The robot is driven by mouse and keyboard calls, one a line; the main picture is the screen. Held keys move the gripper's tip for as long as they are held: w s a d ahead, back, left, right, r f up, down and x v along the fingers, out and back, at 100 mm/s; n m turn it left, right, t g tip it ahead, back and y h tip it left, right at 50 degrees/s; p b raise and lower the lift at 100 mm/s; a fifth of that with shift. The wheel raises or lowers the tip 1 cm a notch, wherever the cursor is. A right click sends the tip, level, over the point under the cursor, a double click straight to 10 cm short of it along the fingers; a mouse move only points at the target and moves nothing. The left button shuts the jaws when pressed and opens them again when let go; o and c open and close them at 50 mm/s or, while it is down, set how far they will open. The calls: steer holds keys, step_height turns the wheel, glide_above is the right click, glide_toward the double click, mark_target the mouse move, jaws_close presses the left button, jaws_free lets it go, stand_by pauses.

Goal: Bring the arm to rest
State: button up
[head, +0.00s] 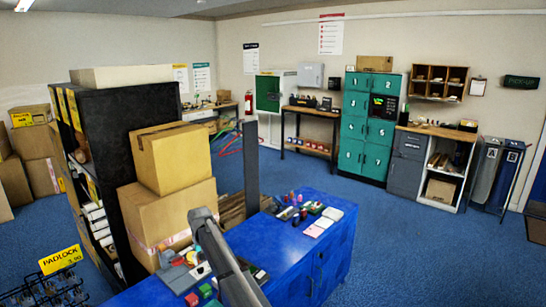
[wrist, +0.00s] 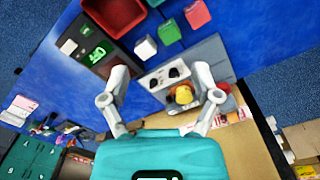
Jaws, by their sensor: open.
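My gripper (wrist: 160,90) shows in the wrist view with its two grey fingers spread wide apart. It is open and nothing is held between the fingers. Beyond the fingers is a grey device with black knobs (wrist: 165,76), and a yellow round thing (wrist: 183,94) shows near the right finger. I cannot tell how far they are from the fingertips. In the head view a grey link of my arm rises over the near end of the blue counter (head: 284,244). My gripper cannot be made out there.
Two stacked cartons, the upper one (head: 174,158) on a larger one (head: 170,212), stand left of my arm beside a black shelf (head: 130,125). Small items crowd the counter. A red tray (wrist: 114,12) lies on it. Blue floor (head: 400,245) to the right is clear.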

steer(key=s+d+f+m+b, duration=0.1)
steer(key=s+d+f+b, duration=0.25)
steer(key=d, duration=0.45)
steer(key=s+d+f+b, duration=0.3)
steer(key=s+d, duration=0.1)
steer(key=d, duration=0.4)
steer(key=s+d+f+m+b, duration=0.1)
steer(key=s+d+f+b, duration=0.25)
steer(key=d, duration=0.45)
steer(key=s+d+f+m+b, duration=0.1)
steer(key=s+d+f+b, duration=0.35)
steer(key=s+d, duration=0.45)
steer(key=s+d+f+b, duration=0.4)
steer(key=s+d+f, duration=0.1)
steer(key=s+d, duration=0.4)
step_height(320, 180, up, 14)
steer(key=p, duration=1.4)
steer(key=shift+s+d+r, duration=0.15)
steer(key=shift+d, duration=0.05)
